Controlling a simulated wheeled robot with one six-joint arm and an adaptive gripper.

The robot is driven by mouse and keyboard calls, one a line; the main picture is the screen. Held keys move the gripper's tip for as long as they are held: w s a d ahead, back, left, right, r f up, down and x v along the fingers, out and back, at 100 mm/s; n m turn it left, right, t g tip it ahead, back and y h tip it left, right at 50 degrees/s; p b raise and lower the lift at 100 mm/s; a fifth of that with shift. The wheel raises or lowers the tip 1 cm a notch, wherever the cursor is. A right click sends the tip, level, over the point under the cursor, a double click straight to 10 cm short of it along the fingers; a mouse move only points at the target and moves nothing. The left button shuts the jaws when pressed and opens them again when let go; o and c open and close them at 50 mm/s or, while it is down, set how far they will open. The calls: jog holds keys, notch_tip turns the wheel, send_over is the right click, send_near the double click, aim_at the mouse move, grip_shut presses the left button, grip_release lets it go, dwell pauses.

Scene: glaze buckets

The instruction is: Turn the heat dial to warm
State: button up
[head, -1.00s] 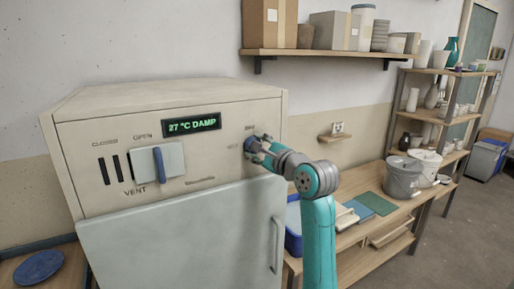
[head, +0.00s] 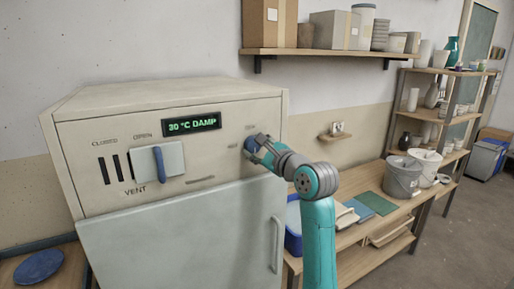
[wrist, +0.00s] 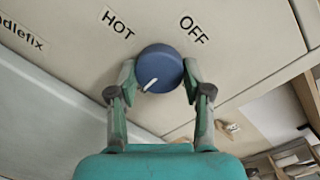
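The heat dial is a round blue knob (wrist: 160,68) with a white pointer line, on the cream cabinet front (head: 215,165). In the wrist view the pointer aims down and left, away from the HOT label (wrist: 117,22) and OFF label (wrist: 193,29). No WARM label is readable. My gripper (wrist: 159,78) has one finger against each side of the dial, closed on it. In the head view the dial (head: 249,144) is partly hidden by my gripper (head: 258,149).
A blue vent handle (head: 158,163) sits left of the dial, near the OPEN label. The cabinet door (head: 185,235) below is closed. A bench (head: 345,245) with a blue bin and buckets stands right. A wall shelf (head: 330,53) holds boxes and pots above.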

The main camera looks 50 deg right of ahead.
jog(key=o, duration=0.3)
jog(key=shift+o, duration=0.2)
jog(key=v, duration=1.2)
